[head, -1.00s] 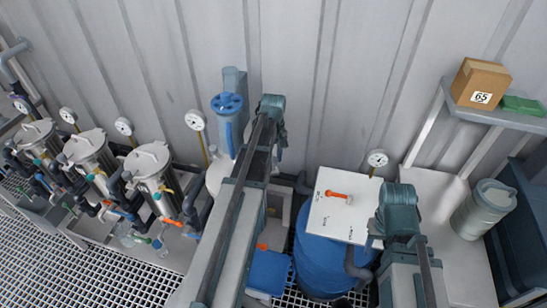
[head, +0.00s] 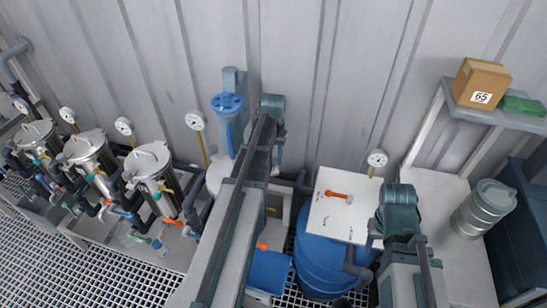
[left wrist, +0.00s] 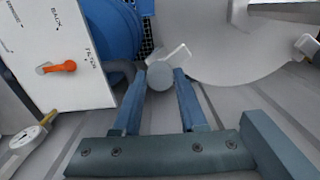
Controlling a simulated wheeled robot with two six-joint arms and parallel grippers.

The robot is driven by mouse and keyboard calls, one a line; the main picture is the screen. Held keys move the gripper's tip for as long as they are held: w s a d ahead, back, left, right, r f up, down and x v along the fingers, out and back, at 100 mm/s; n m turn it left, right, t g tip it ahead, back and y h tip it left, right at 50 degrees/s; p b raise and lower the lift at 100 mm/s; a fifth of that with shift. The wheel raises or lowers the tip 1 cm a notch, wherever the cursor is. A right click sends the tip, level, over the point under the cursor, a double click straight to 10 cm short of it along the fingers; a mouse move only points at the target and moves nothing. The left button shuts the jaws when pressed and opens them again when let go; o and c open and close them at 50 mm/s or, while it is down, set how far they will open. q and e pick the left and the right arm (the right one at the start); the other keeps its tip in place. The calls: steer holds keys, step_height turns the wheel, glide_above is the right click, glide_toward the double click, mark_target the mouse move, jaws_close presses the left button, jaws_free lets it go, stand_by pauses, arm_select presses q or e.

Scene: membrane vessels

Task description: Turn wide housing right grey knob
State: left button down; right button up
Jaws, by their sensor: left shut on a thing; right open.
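The wide housing is a pale, broad rounded body (left wrist: 232,50) in the left wrist view. A round grey knob (left wrist: 160,76) with a pale bar (left wrist: 178,54) beside it sits at its left side. My left gripper (left wrist: 160,82) has its two blue fingers shut on the grey knob, one on each side. Another pale knob (left wrist: 306,44) shows at the right edge of that view. In the head view my left arm hides the knob and most of the housing. My right gripper (head: 376,233) is open by the white panel's right edge, mostly hidden by its own arm.
A white panel (head: 325,218) with an orange lever (head: 339,196) stands over a blue drum (head: 318,262). Several steel vessels (head: 148,161) with pipes and gauges line the left. A shelf (head: 480,114) with a cardboard box (head: 481,82) and a canister (head: 484,209) are at the right.

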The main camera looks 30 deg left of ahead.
mark_target(274, 159)
arm_select(q)
steer(key=shift+m, duration=0.3)
stand_by(0.4)
steer(key=shift+c, duration=2.2)
jaws_free()
step_height(274, 159, up, 14)
steer(key=p, duration=1.3)
steer(key=shift+p, duration=0.4)
steer(key=shift+f, duration=0.15)
